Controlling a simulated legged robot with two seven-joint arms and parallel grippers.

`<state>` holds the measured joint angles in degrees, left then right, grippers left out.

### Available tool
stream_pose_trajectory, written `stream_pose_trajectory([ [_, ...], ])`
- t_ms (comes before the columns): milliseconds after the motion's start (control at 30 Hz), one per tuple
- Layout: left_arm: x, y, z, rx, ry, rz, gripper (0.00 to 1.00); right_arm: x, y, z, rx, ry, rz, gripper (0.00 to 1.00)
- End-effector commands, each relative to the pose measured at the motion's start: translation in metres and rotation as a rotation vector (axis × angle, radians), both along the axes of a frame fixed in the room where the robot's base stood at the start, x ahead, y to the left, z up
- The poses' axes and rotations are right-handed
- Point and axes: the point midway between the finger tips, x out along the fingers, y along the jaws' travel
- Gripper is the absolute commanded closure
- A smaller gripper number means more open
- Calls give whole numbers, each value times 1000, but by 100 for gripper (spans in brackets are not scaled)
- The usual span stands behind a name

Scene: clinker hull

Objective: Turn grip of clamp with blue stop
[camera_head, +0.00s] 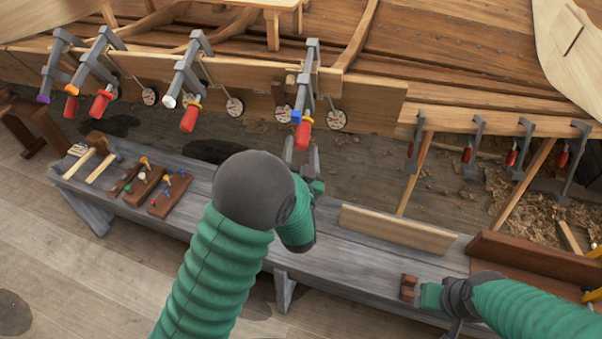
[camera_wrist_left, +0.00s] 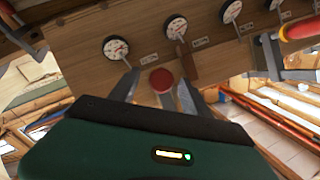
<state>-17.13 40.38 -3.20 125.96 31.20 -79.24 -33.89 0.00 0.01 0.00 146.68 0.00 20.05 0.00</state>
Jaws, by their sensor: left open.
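The clamp with the blue stop (camera_head: 296,115) hangs on the hull plank's edge, with a grey bar (camera_head: 308,75) and a red grip (camera_head: 302,135) pointing down. My left gripper (camera_head: 301,158) is open just below that grip. In the left wrist view, the round red end of a grip (camera_wrist_left: 162,80) shows between the two grey fingers (camera_wrist_left: 158,92), with no clear contact. My right gripper (camera_head: 424,296) is low at the right by a small brown block (camera_head: 408,287); its fingers cannot be made out.
Other red-gripped clamps (camera_head: 190,116) hang to the left, with purple, orange and white stops. Round dials (camera_head: 235,107) sit along the plank; one (camera_head: 336,119) is close beside the clamp. A grey bench (camera_head: 340,265) below carries tool blocks (camera_head: 145,185) and a board (camera_head: 395,230).

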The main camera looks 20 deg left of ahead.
Motion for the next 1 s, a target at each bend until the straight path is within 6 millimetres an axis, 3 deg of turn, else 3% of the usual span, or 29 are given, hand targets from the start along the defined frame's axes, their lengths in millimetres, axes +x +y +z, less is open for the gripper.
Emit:
stream_pose_trajectory([
  [200,-63,-20,-3,1,6,-5,44,0,0,4,0,0,0,64],
  [433,-115,-35,-5,1,5,-4,44,0,0,6,0,0,0,64],
  [600,-130,-38,-6,1,1,-2,44,0,0,6,0,0,0,64],
  [1000,-131,-38,-6,1,2,0,44,0,0,6,0,0,0,64],
])
